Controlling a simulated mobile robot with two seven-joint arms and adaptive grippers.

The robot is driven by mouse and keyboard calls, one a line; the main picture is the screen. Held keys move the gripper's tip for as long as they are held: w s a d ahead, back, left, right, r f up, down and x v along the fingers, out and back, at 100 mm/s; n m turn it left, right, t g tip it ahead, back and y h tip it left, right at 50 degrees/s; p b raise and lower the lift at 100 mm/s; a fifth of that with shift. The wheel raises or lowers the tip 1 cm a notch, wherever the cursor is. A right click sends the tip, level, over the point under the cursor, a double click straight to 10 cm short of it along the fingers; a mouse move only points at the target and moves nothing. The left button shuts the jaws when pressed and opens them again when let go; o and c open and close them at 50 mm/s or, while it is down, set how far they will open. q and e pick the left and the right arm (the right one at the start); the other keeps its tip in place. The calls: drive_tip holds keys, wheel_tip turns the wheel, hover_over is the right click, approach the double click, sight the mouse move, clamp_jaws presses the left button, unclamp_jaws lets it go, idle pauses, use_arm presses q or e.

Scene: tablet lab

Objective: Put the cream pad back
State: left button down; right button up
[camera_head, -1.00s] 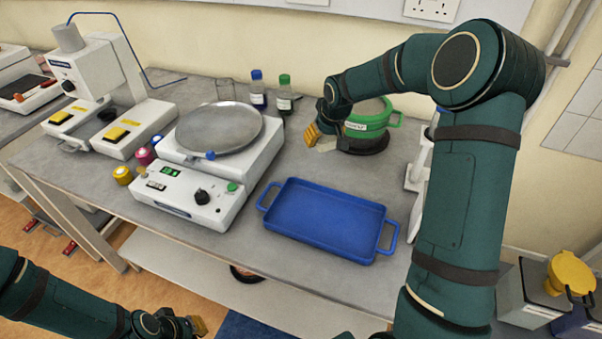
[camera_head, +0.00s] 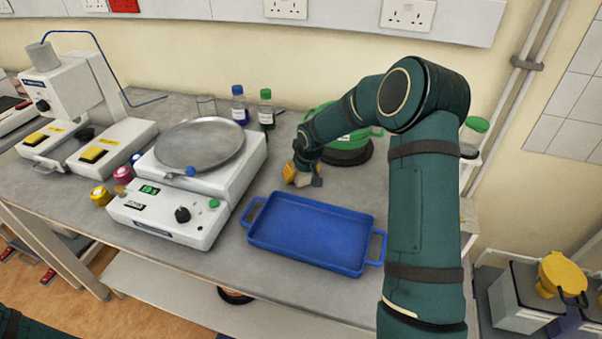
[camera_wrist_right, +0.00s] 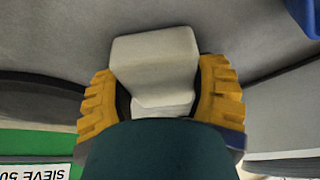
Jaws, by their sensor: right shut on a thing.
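My right gripper (camera_head: 302,175) has yellow fingers and is shut on the cream pad (camera_head: 317,181). It holds the pad low over the bench, just behind the blue tray and in front of the green sieve pot. In the right wrist view the pad (camera_wrist_right: 155,55) is a pale block between the two yellow fingers (camera_wrist_right: 160,95), its far end sticking out past them over grey bench. I cannot tell whether the pad touches the bench. My left gripper is out of view; only a bit of my left arm shows at the lower left corner.
The empty blue tray (camera_head: 310,238) lies at the bench's front edge. The green sieve pot (camera_head: 327,117) stands on a dark round base (camera_head: 350,156) behind the gripper. A balance with a round pan (camera_head: 200,143) stands left, with two capped bottles (camera_head: 266,110) behind it.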

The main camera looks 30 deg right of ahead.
drive_tip(key=shift+r, duration=0.1)
drive_tip(key=shift+f, duration=0.2)
drive_tip(key=o, duration=1.1)
drive_tip(key=shift+r, duration=0.1)
drive_tip(key=shift+r, duration=0.15)
drive_tip(key=p+v, duration=0.1)
drive_tip(key=v, duration=1.1)
